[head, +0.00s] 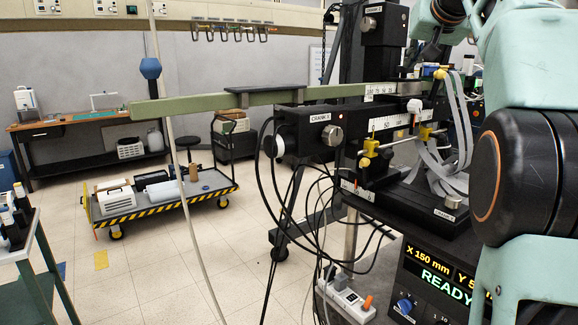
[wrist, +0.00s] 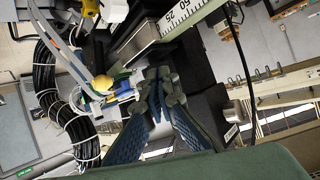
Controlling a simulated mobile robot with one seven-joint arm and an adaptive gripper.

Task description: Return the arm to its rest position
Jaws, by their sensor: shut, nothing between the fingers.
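My arm's pale green links and black joint fill the right side of the head view, close to the camera; my gripper is not clearly seen there. In the wrist view my gripper (wrist: 160,92) is shut and empty, its blue-grey fingers meeting near the picture's middle. It points towards the coil-mapping stage, with a white ruler scale (wrist: 180,18) beyond the fingertips. A yellow knob (wrist: 103,82) shows just left of the fingers; I cannot tell whether they touch anything.
The stage's black crank housing (head: 305,132) and green beam (head: 190,103) stand left of my arm. A display box (head: 435,280) reads READY. Cables hang below the stage. A cart (head: 165,197) and a workbench (head: 80,122) stand farther back, with open floor between.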

